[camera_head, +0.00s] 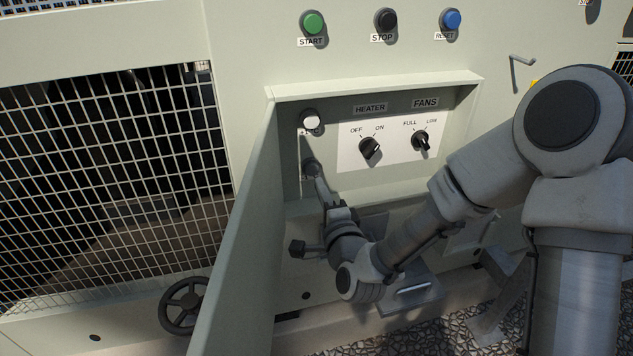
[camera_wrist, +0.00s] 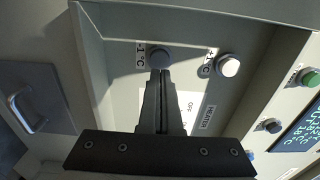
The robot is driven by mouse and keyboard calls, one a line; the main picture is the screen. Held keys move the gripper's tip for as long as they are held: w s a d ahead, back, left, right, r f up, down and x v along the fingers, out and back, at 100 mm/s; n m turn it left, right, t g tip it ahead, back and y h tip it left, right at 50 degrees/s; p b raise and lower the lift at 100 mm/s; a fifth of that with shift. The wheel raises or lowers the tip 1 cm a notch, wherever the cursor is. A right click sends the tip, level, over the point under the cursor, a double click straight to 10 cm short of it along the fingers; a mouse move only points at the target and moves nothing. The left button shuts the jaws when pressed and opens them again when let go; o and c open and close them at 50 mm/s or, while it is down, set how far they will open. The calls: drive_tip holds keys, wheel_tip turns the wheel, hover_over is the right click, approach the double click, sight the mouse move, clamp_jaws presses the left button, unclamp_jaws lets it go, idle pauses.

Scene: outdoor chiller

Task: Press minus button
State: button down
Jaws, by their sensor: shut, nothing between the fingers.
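The minus button (camera_wrist: 159,56) is a dark round button beside a "-1 C" label in the wrist view. In the head view it (camera_head: 311,166) is the lower button on the left of the recessed panel. My gripper (camera_wrist: 161,72) is shut and empty, and its fingertips are right at the lower edge of this button in the wrist view. In the head view my gripper (camera_head: 317,178) reaches up to the button from below. I cannot tell whether the tips touch it. The white plus button (camera_wrist: 228,65) is to its right in the wrist view and above it in the head view (camera_head: 310,120).
An open cover door (camera_head: 243,230) stands close to the left of my gripper. The heater knob (camera_head: 370,147) and fans knob (camera_head: 421,141) are to the right. Start (camera_head: 313,23), stop (camera_head: 385,20) and reset (camera_head: 451,19) buttons are above the recess.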

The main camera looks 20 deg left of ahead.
sight(313, 171)
drive_tip(key=shift+x, duration=1.95)
drive_tip(key=shift+f, duration=0.1)
